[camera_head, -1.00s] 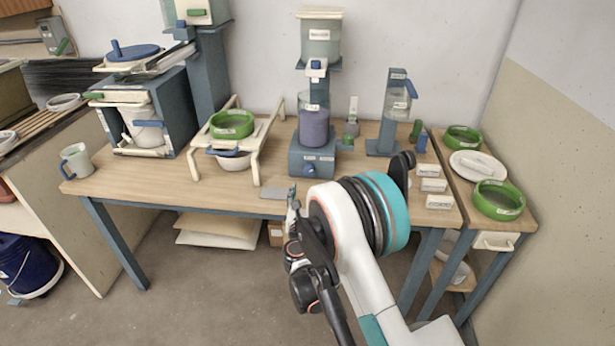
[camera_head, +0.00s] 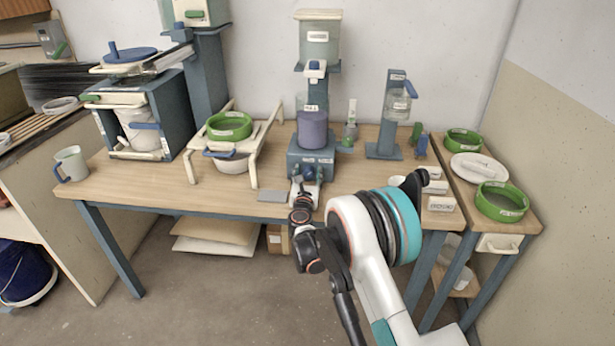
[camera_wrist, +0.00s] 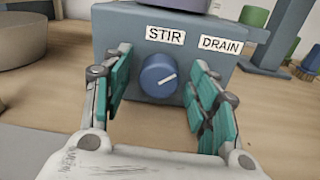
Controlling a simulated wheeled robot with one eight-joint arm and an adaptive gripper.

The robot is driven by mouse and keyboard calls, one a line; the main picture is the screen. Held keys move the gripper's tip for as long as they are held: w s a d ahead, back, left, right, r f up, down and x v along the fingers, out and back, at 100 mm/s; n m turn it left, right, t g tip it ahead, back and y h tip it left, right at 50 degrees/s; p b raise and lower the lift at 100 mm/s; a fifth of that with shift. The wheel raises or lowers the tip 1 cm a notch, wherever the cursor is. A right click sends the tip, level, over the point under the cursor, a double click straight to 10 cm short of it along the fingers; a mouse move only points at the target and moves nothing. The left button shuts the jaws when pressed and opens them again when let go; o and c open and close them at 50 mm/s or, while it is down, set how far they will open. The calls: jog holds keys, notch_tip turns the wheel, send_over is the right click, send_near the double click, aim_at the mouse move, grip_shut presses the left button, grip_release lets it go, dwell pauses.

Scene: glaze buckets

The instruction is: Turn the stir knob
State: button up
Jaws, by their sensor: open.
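The stir knob (camera_wrist: 159,76) is a round blue dial with a white mark, on the front of the blue-grey mixer base (camera_head: 327,160). A "STIR" label (camera_wrist: 165,36) sits above it, and a "DRAIN" label (camera_wrist: 221,45) is to the right. My gripper (camera_wrist: 160,90) is open, with its teal finger pads to the left and right of the knob. No contact with the knob shows. In the head view my gripper (camera_head: 306,186) is in front of the mixer base, and the knob is mostly hidden there. A purple vessel (camera_head: 312,130) stands on the base.
A grey plate (camera_head: 272,196) lies left of my gripper on the wooden table (camera_head: 150,190). A cream stand (camera_head: 255,160) with a green ring (camera_head: 229,126) is further left. A bottle stand (camera_head: 384,150) and small labelled blocks (camera_head: 441,204) are on the right.

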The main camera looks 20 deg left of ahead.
jog(key=c, duration=1.1)
jog(key=shift+o, duration=0.2)
jog(key=shift+m, duration=0.3)
jog(key=m, duration=0.9)
jog(key=shift+d+f, duration=0.1)
jog(key=m, duration=0.4)
jog(key=shift+m, duration=0.3)
jog(key=m, duration=0.5)
jog(key=shift+f+h, duration=0.1)
jog(key=shift+h, duration=0.2)
